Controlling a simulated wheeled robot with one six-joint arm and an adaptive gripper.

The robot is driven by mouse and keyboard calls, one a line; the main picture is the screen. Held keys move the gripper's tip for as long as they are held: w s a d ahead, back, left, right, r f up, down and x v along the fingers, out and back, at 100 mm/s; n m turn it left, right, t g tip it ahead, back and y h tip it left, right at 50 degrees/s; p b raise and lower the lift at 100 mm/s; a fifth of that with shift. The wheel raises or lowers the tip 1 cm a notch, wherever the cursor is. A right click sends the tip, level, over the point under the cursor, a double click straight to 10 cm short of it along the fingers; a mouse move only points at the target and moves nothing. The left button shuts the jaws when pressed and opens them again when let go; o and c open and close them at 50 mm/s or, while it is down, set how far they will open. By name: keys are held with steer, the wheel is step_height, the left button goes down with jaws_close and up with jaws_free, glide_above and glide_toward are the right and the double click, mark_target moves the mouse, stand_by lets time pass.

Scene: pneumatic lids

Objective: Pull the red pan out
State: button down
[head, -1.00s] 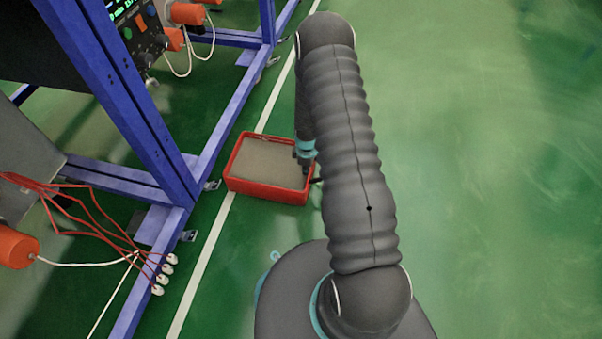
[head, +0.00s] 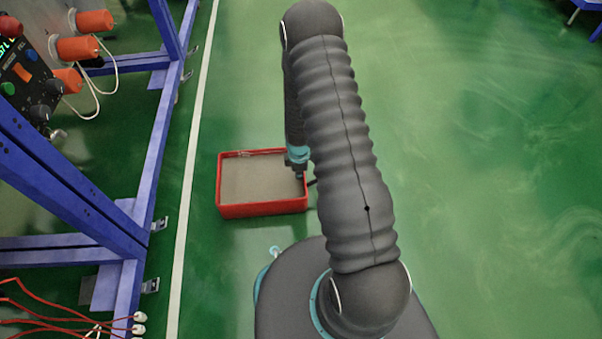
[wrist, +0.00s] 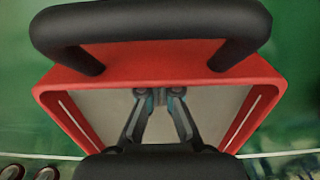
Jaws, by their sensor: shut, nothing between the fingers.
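The red pan (head: 262,209) is a shallow open box with a grey inside, flat on the green floor left of my arm. In the wrist view its red wall (wrist: 160,66) crosses the picture, with a black bar handle (wrist: 150,22) on its outer side. My gripper (wrist: 160,93) points down inside the pan, its fingertips together, close to the inner face of the handle-side wall. I cannot tell for sure whether they touch it. In the head view my gripper (head: 300,173) is at the pan's right edge, partly hidden by my arm.
A blue frame (head: 158,150) with orange-capped equipment (head: 78,48) stands at the left. Red cables (head: 45,318) hang at the lower left. A white floor line (head: 192,150) runs between frame and pan.

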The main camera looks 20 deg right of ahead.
mark_target(290, 182)
stand_by(0.3)
steer(key=shift+a, duration=0.3)
steer(key=a, duration=0.2)
steer(key=shift+w+a+b, duration=0.3)
steer(key=shift+w+a, duration=0.05)
steer(key=shift+w, duration=0.05)
steer(key=shift+w+a+r, duration=0.2)
steer(key=shift+a+r, duration=0.2)
steer(key=shift+r, duration=0.2)
step_height(290, 182, up, 9)
steer(key=p, duration=0.1)
steer(key=shift+p, duration=0.4)
steer(key=shift+s+d, duration=0.1)
